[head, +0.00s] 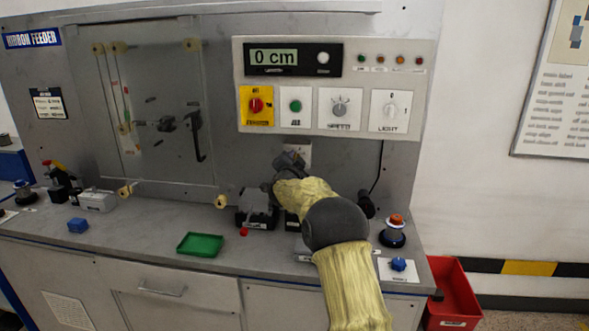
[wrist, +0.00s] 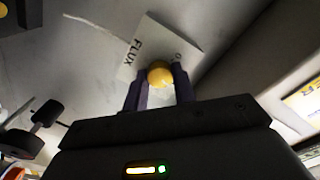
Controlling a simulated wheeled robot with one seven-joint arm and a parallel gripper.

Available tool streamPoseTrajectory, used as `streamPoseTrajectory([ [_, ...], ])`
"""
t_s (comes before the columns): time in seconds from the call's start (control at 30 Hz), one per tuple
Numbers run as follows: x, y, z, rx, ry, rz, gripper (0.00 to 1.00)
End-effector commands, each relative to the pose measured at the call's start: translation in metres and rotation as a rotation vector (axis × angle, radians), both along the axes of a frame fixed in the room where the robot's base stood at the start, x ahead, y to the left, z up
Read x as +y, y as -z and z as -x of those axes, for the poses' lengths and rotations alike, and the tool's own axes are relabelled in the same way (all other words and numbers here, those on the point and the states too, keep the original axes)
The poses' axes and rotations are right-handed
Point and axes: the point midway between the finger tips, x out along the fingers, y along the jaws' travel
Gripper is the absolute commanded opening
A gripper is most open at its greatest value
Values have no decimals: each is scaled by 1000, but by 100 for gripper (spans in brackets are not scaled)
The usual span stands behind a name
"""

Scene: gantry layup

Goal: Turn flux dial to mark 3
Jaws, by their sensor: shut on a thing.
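The flux dial is a round yellow knob (wrist: 160,72) on a white plate (wrist: 158,38) marked FLUX, with a 0 near one corner. In the wrist view the two dark fingers of my gripper (wrist: 158,85) stand on either side of the knob and are shut on it. In the head view my gripper (head: 290,160) reaches the back panel below the control box, and a bit of the white plate (head: 303,149) shows behind it. The knob is hidden there. Mark 3 and the dial's pointer cannot be made out.
Above my gripper is a control box (head: 336,131) with a display reading 0 cm and several knobs. An orange-topped knob (head: 396,222) and a blue knob (head: 398,264) are at right. A black cable hangs nearby.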

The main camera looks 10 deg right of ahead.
Motion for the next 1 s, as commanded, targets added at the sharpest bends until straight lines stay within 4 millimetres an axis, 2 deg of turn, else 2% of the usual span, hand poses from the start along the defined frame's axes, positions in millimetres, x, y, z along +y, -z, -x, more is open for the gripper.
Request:
streamPoseTrajectory([
  [0.7, -1, 4, 0, -211, 0, -645, 4],
  [1.0, -1, 3, 0, -275, 1, -844, 4],
])
